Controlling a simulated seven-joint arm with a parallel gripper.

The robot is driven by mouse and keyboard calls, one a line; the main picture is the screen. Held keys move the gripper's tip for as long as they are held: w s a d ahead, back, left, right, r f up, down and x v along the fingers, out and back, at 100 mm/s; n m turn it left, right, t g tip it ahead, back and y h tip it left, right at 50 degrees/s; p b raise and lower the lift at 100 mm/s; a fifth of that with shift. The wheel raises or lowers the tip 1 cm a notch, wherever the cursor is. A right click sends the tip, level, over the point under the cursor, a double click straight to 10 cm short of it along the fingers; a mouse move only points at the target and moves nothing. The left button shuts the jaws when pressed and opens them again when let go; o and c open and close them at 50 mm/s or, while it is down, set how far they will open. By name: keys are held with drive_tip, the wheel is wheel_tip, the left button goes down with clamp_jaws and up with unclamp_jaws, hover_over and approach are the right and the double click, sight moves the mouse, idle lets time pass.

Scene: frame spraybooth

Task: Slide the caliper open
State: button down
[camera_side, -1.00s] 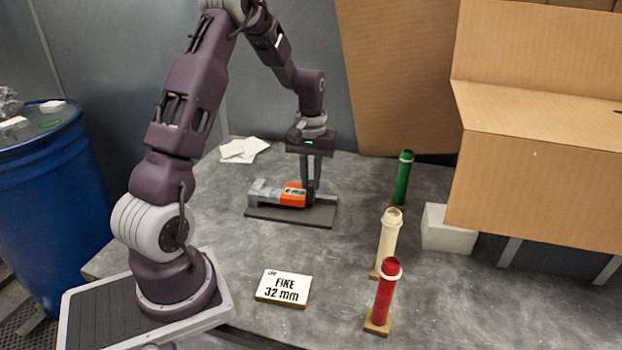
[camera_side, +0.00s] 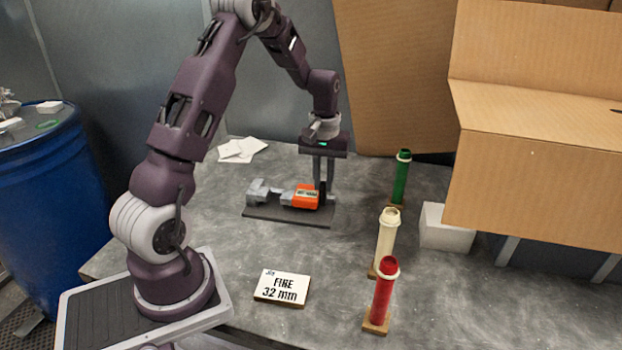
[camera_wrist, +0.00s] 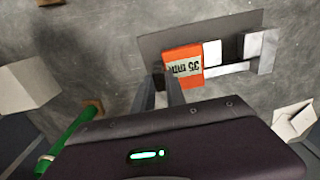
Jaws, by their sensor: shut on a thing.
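The caliper lies on a dark plate (camera_side: 268,214) on the table. Its grey fixed jaw (camera_side: 257,190) is at the left in the side view, and its orange slider (camera_side: 306,198) stands apart from it to the right. My gripper (camera_side: 322,188) points down and is shut on the slider's right part; the exact contact is partly hidden. In the wrist view the orange slider (camera_wrist: 176,56) is beside my fingertips (camera_wrist: 160,88), and the fixed jaw (camera_wrist: 267,52) is at the right. The slider's display shows inverted text that looks like "35 mm".
Green (camera_side: 401,178), cream (camera_side: 387,240) and red (camera_side: 384,290) tubes stand at the right, by a white block (camera_side: 446,230) and a cardboard box (camera_side: 545,170). White papers (camera_side: 241,150) lie behind.

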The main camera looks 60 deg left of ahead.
drive_tip(key=shift+w+d, duration=0.4)
drive_tip(key=shift+w, duration=0.05)
drive_tip(key=c, duration=1.4)
unclamp_jaws()
drive_tip(key=shift+o, duration=0.2)
wheel_tip(320, 180, up, 7)
drive_tip(key=shift+r, duration=0.1)
